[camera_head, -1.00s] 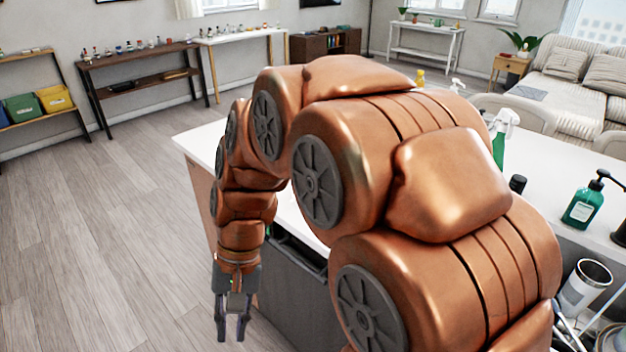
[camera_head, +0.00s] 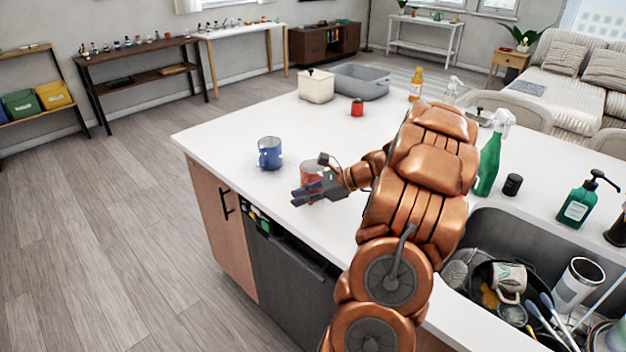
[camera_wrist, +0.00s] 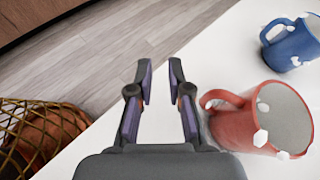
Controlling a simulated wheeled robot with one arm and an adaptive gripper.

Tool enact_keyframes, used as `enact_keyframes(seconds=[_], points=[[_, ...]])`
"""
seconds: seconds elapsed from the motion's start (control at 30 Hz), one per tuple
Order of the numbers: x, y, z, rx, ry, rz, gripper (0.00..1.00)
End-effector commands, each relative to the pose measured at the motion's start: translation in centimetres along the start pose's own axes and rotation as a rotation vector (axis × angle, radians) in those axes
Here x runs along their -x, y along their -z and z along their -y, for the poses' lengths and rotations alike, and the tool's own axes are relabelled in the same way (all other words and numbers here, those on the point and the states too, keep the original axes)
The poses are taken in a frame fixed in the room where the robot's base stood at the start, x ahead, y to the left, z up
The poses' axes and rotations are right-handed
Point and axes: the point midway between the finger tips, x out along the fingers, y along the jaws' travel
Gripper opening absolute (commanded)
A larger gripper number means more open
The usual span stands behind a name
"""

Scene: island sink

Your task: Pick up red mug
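The red mug (camera_head: 311,172) stands upright on the white island counter, partly hidden behind my gripper in the head view. In the wrist view the red mug (camera_wrist: 262,122) is right of the fingers, with its handle pointing left toward them. White flecks show on its side and rim. My gripper (camera_head: 298,200) is over the counter near the front left edge, just in front of the mug. In the wrist view my gripper (camera_wrist: 160,75) has its fingers apart with nothing between them.
A blue mug (camera_head: 270,153) stands left of and behind the red mug; it also shows in the wrist view (camera_wrist: 291,42). A small red object (camera_head: 357,107), white canister (camera_head: 316,86) and grey bin (camera_head: 361,82) are farther back. A green spray bottle (camera_head: 488,163) and cluttered sink (camera_head: 483,228) lie right.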

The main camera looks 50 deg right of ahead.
Motion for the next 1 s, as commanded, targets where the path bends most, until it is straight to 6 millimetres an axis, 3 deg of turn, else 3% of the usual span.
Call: enact_keyframes(seconds=[0.03, 0.13, 0.33, 0.73, 1.0], points=[[1.4, 1.5, 1.1, -0.047, 0.047, 0.011, 0.18], [3.5, 3.5, 2.7, -0.112, 0.118, 0.03, 0.18], [5.1, 5.3, 3.9, -0.173, 0.179, 0.05, 0.18], [1.8, 5.2, 4.7, -0.174, 0.181, 0.049, 0.18], [-1.6, 5.4, 5.3, -0.173, 0.18, 0.05, 0.18]])
